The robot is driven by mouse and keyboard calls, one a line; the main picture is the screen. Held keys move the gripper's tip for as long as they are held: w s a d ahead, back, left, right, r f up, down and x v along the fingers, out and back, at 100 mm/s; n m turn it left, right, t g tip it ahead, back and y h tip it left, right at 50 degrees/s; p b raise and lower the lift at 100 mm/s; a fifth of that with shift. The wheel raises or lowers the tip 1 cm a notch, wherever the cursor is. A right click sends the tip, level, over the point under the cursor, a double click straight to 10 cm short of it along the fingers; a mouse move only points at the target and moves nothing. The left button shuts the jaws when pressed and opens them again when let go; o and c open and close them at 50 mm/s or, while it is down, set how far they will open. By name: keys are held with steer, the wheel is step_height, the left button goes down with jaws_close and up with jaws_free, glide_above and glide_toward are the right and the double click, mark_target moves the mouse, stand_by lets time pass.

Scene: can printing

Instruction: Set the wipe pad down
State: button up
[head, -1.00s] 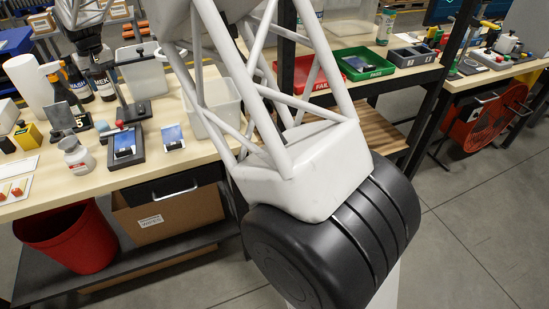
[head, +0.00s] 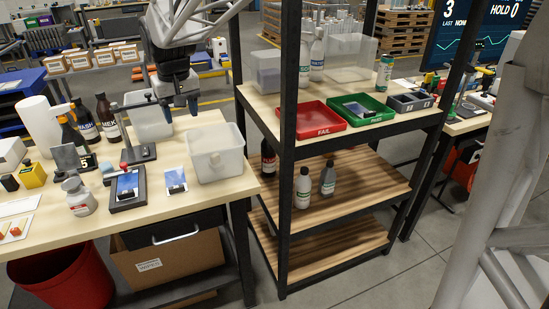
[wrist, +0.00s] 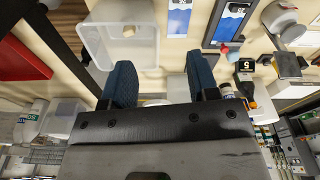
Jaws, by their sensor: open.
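My gripper (head: 181,108) hangs over the back of the left workbench in the head view, behind the front clear bin (head: 216,168). In the wrist view my gripper (wrist: 162,70) has its two dark blue ribbed fingers wide apart, with nothing held between them. A small beige block (wrist: 128,31), which may be the wipe pad, lies inside the clear bin (wrist: 92,45) in the wrist view. It shows faintly through the bin wall in the head view. My gripper is apart from it.
A second clear bin (head: 149,125) stands behind. A phone in a dark fixture (head: 127,188), a loose phone (head: 176,180), a stand (head: 141,152) and several bottles crowd the bench. A rack with a red FAIL tray (head: 311,118) and green PASS tray (head: 366,109) stands right.

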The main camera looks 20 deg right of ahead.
steer(key=s+d+f, duration=0.2)
steer(key=s+d, duration=0.2)
steer(key=s, duration=0.7)
steer(key=s+d+f+m, duration=0.1)
steer(key=s+d, duration=0.4)
steer(key=s, duration=0.6)
steer(key=s+d+f+m+t, duration=0.1)
steer(key=s+d+f, duration=0.3)
steer(key=s, duration=0.6)
steer(key=shift+s+d, duration=0.4)
steer(key=shift+d, duration=0.15)
steer(key=shift+o, duration=0.3)
steer(key=shift+w, duration=0.15)
steer(key=w+a+r+n, duration=0.1)
steer(key=w+a+r, duration=0.15)
steer(key=w, duration=0.55)
steer(key=w+a+r, duration=0.1)
steer(key=w+a, duration=0.2)
steer(key=w, duration=0.6)
steer(key=n+t+y, duration=0.2)
steer(key=n, duration=0.2)
glide_above(107, 168)
step_height(107, 168, down, 17)
steer(key=shift+s+f, duration=0.15)
steer(key=shift+s, duration=0.1)
